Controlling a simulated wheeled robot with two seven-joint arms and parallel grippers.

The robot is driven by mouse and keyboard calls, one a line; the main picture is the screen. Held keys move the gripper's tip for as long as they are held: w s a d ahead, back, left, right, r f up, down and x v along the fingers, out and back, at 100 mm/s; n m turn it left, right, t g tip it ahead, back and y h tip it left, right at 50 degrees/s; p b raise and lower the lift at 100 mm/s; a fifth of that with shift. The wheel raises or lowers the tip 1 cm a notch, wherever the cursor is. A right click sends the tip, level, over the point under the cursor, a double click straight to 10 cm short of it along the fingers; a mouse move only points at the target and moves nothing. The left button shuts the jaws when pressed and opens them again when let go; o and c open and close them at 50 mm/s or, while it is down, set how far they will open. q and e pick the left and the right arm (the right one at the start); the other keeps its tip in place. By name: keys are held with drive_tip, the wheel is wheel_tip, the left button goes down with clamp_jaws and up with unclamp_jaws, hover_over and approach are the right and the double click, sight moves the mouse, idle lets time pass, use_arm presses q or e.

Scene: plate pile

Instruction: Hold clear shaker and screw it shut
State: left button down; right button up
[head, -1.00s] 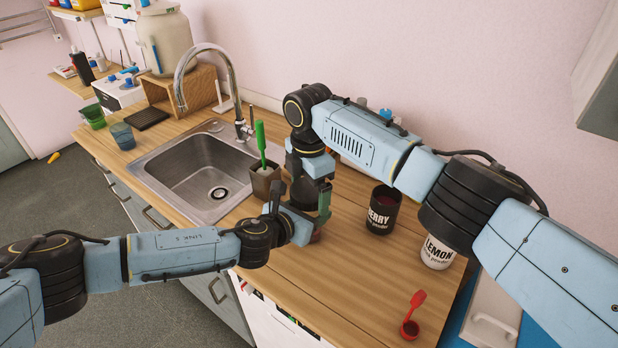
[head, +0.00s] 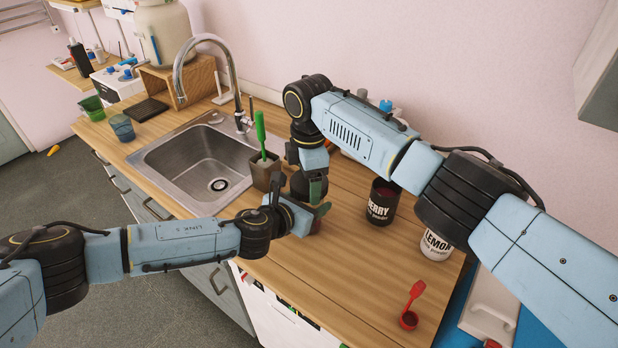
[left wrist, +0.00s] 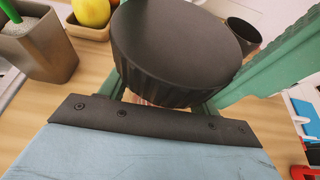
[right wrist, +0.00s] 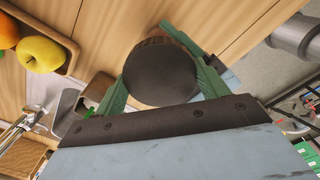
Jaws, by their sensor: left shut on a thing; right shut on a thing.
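The shaker is mostly hidden between my two grippers; a small reddish part of it (head: 316,226) shows in the head view. Its round black lid (left wrist: 180,50) fills the middle of the left wrist view, with a pinkish sliver of the body below it. The lid's dark top also shows in the right wrist view (right wrist: 160,73). My left gripper (head: 310,214) is shut on the shaker from the side, below the lid. My right gripper (head: 316,190) points down from above, its green fingers on either side of the lid, shut on it. I cannot see how tightly the lid sits.
A brown pot with a green-handled brush (head: 262,150) stands just left of the grippers, beside the sink (head: 200,165). A black berry tub (head: 382,203) and a white lemon tub (head: 436,247) stand to the right. A red scoop (head: 412,305) lies near the front. Between them the counter is clear.

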drive_tip(key=o, duration=1.1)
drive_tip(key=shift+c, duration=0.2)
drive_tip(key=shift+s, duration=0.1)
drive_tip(key=shift+r, duration=2.25)
drive_tip(key=shift+r+n, duration=1.7)
drive_tip(key=shift+r, duration=0.05)
